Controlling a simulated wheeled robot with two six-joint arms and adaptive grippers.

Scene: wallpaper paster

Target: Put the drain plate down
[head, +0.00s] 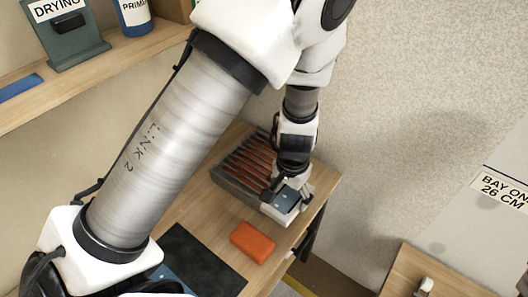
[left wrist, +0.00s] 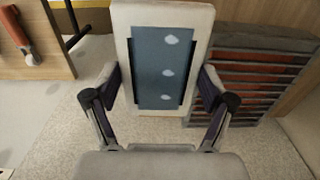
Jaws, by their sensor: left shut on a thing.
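The drain plate (head: 286,200) appears as a small blue-grey plate beside the slatted rack, near the right edge of the wooden bench. In the left wrist view the plate (left wrist: 166,55) is a blue-grey rectangle with three white spots, in front of or on a cream block (left wrist: 121,18). My left gripper (head: 281,187) points down at it. In the left wrist view the fingers (left wrist: 162,80) stand on both long sides of the plate, shut on it. Whether the plate touches the cream block is hard to tell. My right gripper is not in view.
The slatted rack (head: 235,178) with red bars stands right behind the plate. An orange block (head: 253,241) and a dark mat (head: 205,262) lie on the bench (head: 200,210). A shelf (head: 100,73) is at upper left. Another wooden surface (head: 412,267) is at lower right.

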